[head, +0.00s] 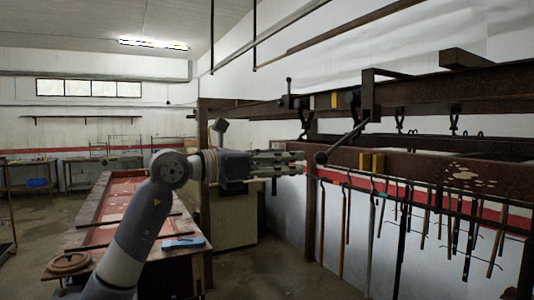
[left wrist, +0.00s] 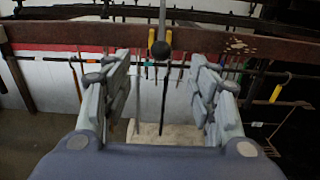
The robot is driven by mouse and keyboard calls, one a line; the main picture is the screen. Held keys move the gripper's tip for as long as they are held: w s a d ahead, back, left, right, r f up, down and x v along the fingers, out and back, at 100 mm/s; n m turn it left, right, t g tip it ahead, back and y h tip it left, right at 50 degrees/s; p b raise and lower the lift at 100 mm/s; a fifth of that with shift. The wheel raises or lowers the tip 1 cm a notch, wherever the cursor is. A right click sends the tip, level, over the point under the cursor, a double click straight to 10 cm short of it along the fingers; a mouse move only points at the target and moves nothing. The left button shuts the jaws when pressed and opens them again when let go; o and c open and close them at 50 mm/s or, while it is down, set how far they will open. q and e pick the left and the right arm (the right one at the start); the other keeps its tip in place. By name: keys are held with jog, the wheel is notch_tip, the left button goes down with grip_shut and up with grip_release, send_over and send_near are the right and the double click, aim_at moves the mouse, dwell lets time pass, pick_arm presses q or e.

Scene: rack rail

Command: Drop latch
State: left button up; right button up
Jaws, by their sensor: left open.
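A dark latch lever (head: 345,139) with a round black knob (head: 320,157) slants down and left from the brown rack rail. In the left wrist view the knob (left wrist: 161,49) hangs at the end of a thin rod, close to the middle between my fingertips in the picture. My left gripper (head: 303,163) is open and empty, level with the knob and just left of it. In the left wrist view its two fingers (left wrist: 160,62) stand wide apart. No contact with the knob is visible. My right gripper is not in view.
The brown lower rail (head: 430,168) carries yellow blocks (head: 372,162) and several hanging rods and tools below. Dark hooks hang from the upper beam (head: 450,95). A long workbench (head: 125,200) with a blue item (head: 183,242) stands at the left. The floor below the gripper looks clear.

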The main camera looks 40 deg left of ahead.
aim_at(315, 159)
pick_arm(q)
jog(key=p+x, duration=0.4)
jog(key=x, duration=0.3)
jog(key=shift+w+d+r, duration=0.15)
jog(key=shift+w+d, duration=0.05)
jog(key=shift+w, duration=0.1)
jog(key=shift+w+d+p, duration=0.3)
jog(key=shift+w+p, duration=0.2)
jog(key=shift+w, duration=0.15)
jog(key=c, duration=1)
jog(key=shift+o, duration=0.2)
